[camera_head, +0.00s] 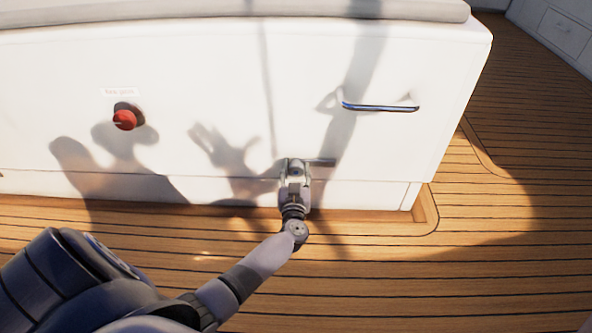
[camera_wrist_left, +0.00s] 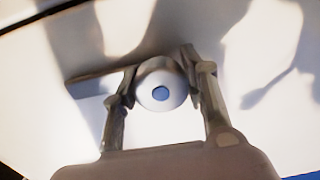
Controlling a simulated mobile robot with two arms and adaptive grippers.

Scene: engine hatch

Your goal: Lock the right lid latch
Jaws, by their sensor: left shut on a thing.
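The latch (camera_head: 322,162) sits low on the white hatch front. Only its thin bar shows in the head view, sticking out to the right of my left gripper (camera_head: 295,166). My left gripper's fingers (camera_wrist_left: 160,95) stand on either side of the hub and are shut on the latch. The gripper hides most of the latch in the head view. My right gripper is not in view.
A chrome handle (camera_head: 380,107) is on the white front (camera_head: 220,70), above and right of the latch. A red knob (camera_head: 124,119) is at the left under a small label. A grey cushion (camera_head: 230,12) lies on top. The wooden deck (camera_head: 420,285) is clear.

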